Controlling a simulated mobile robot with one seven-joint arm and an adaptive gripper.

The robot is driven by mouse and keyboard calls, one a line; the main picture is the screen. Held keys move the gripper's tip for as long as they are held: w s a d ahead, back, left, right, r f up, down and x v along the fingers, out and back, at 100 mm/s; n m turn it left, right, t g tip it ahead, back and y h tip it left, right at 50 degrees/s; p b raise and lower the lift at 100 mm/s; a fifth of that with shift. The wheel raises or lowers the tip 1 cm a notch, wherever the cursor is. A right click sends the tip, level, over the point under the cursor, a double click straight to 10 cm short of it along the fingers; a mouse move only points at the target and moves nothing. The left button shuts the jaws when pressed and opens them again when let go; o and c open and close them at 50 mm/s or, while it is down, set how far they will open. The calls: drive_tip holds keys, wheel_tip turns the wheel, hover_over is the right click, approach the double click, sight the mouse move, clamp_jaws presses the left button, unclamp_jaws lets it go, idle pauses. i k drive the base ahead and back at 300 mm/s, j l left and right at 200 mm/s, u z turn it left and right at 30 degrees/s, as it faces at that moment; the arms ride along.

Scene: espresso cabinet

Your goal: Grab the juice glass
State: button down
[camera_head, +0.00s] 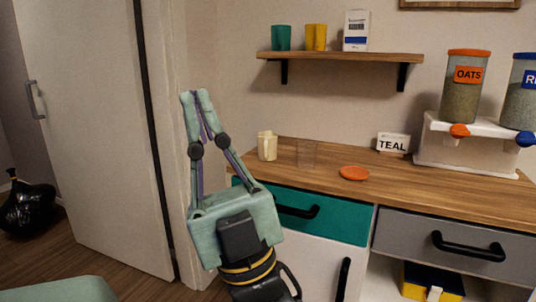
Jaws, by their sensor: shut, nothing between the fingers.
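A clear glass (307,154), likely the juice glass, stands upright on the wooden counter (420,180), near its left end. My gripper (195,96) points up in front of the pale door frame, to the left of the glass and apart from it. Its fingertips are close together with nothing between them. A cream cup or jug (267,146) stands just left of the glass, between it and my gripper in the picture.
An orange disc (354,173) lies right of the glass. A shelf (340,57) hangs above. A teal drawer (335,222) is below.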

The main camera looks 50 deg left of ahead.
sight(307, 147)
drive_tip(key=u, duration=1.2)
